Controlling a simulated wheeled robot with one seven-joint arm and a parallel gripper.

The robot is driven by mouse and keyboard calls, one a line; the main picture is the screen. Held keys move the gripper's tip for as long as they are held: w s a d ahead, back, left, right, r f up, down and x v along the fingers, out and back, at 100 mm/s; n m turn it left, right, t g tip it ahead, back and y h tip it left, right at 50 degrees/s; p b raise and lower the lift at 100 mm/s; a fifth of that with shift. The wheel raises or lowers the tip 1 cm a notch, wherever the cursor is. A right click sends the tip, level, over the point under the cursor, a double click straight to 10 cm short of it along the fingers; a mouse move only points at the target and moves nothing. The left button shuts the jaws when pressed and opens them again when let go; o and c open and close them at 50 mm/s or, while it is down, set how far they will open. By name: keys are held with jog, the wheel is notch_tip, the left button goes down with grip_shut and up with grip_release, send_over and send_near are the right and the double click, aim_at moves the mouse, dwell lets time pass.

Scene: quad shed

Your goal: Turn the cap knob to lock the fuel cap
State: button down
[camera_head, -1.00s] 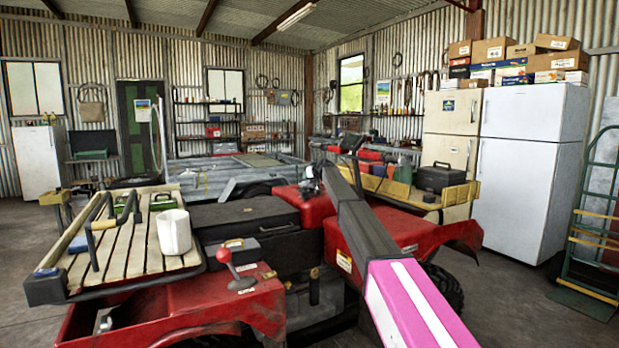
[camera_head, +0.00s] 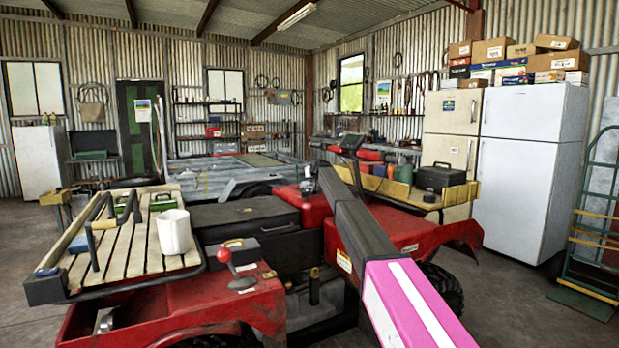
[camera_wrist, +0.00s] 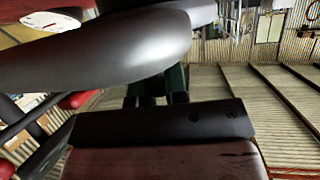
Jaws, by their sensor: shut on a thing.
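The red quad (camera_head: 290,200) stands in front of me, with my arm reaching over it from the right. My gripper (camera_head: 309,187) is small and partly hidden by my arm, low over the red bodywork just ahead of the black seat (camera_head: 245,212). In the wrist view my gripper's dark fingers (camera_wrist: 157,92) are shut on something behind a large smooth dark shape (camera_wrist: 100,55). I cannot make out the cap knob or fuel cap clearly; the fingers and the dark shape cover that spot.
The handlebars (camera_head: 350,142) rise close beyond my gripper. A slatted rack (camera_head: 130,250) with a white mug (camera_head: 174,232) is at the left. A red-knobbed lever (camera_head: 224,256) stands on the near fender. White fridge (camera_head: 530,160) stands at the right.

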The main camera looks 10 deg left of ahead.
jog(key=m+t+h, duration=0.1)
jog(key=m+h, duration=0.3)
jog(key=h, duration=0.1)
jog(key=shift+f, duration=0.1)
jog(key=m+h, duration=0.5)
jog(key=shift+a, duration=0.1)
jog(key=m+g+h, duration=0.2)
jog(key=m+h, duration=0.2)
jog(key=shift+w+g+h, duration=0.1)
jog(key=shift+g+h, duration=0.2)
jog(key=shift+g, duration=0.1)
jog(key=shift+m+g+h, duration=1.2)
jog(key=shift+m+g, duration=0.1)
jog(key=shift+m, duration=0.4)
jog(key=shift+s, duration=0.2)
jog(key=c, duration=1.1)
grip_release()
jog(key=shift+c, duration=0.2)
